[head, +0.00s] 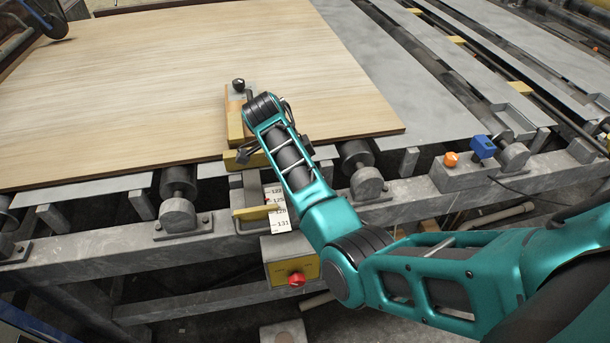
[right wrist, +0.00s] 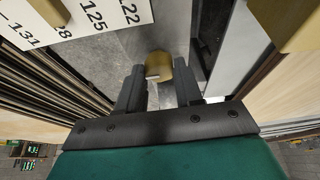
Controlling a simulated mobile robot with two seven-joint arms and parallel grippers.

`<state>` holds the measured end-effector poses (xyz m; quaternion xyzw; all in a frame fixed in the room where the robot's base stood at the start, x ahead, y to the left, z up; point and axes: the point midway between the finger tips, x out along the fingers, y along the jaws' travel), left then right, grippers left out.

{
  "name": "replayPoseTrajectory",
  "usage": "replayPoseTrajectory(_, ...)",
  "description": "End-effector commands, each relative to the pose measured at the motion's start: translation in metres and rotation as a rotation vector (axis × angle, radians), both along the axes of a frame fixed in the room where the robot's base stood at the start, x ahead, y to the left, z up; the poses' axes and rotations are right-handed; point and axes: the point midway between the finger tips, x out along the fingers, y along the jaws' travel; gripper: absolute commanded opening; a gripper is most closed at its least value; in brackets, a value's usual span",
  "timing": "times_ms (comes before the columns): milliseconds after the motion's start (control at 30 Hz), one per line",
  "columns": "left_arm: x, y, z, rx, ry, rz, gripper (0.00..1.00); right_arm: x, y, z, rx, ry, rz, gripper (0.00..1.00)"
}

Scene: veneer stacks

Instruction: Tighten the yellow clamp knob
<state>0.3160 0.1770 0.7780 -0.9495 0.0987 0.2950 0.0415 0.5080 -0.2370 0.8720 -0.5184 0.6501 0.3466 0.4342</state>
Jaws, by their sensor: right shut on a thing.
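The yellow clamp knob (right wrist: 158,66) shows in the right wrist view between the two dark fingers of my right gripper (right wrist: 159,80). The gripper is shut on it. In the head view my right arm reaches in from the right to the yellow clamp (head: 235,125) at the near edge of the wood sheet. There the wrist hides the knob and most of the fingers. My left gripper is in neither view.
The large wood veneer (head: 190,70) lies on the roller table. A number scale (head: 279,212) hangs below the clamp, above a box with a red knob (head: 297,279). A control box with orange (head: 451,159) and blue (head: 482,147) buttons stands on the right rail.

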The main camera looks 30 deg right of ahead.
Motion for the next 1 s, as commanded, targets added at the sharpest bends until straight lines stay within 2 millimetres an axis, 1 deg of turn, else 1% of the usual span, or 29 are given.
replayPoseTrajectory(200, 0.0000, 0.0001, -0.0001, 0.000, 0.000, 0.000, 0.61, 0.0000, -0.0003, 0.0000, -0.001, 0.001, -0.042, 0.05)
replayPoseTrajectory(600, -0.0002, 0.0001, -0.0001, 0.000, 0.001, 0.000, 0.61, 0.0000, -0.0007, 0.0002, -0.001, 0.001, -0.048, 0.05)
replayPoseTrajectory(633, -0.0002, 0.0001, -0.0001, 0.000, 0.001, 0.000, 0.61, 0.0000, -0.0007, 0.0002, -0.001, 0.001, -0.048, 0.36)
replayPoseTrajectory(900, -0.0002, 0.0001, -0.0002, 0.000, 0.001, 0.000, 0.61, 0.0002, -0.0006, 0.0001, -0.001, 0.001, -0.046, 0.61)
replayPoseTrajectory(1000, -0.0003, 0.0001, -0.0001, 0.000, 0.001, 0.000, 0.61, 0.0003, -0.0005, 0.0001, -0.001, 0.000, -0.045, 0.61)
